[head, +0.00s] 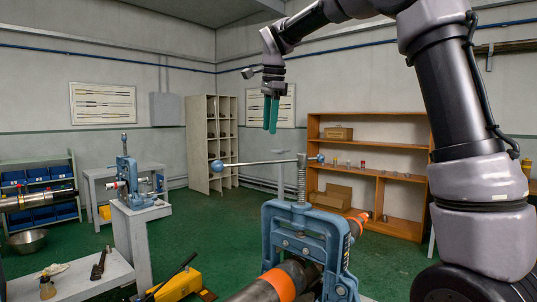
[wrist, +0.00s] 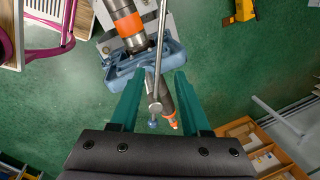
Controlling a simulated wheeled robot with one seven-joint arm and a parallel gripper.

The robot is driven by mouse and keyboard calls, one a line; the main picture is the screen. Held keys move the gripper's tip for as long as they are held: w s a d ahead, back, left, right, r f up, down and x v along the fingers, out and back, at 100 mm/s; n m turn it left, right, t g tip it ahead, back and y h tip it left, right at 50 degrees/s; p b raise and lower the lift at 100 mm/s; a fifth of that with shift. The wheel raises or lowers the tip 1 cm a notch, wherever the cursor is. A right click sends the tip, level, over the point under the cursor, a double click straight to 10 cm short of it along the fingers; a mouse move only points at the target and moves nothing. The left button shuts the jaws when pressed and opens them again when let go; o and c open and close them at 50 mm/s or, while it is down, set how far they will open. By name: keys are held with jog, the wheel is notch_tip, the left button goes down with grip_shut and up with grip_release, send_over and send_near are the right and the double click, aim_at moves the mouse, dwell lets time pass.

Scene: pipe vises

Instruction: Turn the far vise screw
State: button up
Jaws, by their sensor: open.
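The far blue vise (head: 128,172) stands on a grey bench at the left in the head view, with its upright screw (head: 124,143) on top. A nearer blue vise (head: 290,235) is at the centre front, around a dark pipe with orange bands. Its screw (head: 302,180) carries a long bar (head: 255,163) with blue ball ends, mostly out to the left. My gripper (head: 270,128) hangs above the nearer vise, teal fingers down, open and empty. In the wrist view, the nearer vise's bar (wrist: 161,50) runs lengthwise between my open fingers (wrist: 157,80), apparently below them. The far vise is not identifiable there.
A low white bench (head: 75,277) with small tools is at the front left. A yellow tool (head: 178,284) lies on the floor. A wooden shelf (head: 365,128) stands at the back right, a pigeonhole rack (head: 200,150) at the back. Green floor between the vises is open.

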jog(key=f, duration=0.3)
jog(key=w+f, duration=0.1)
jog(key=f, duration=0.5)
jog(key=shift+w+a+f, duration=0.3)
jog(key=shift+w+f, duration=0.05)
grip_shut()
dwell(0.9)
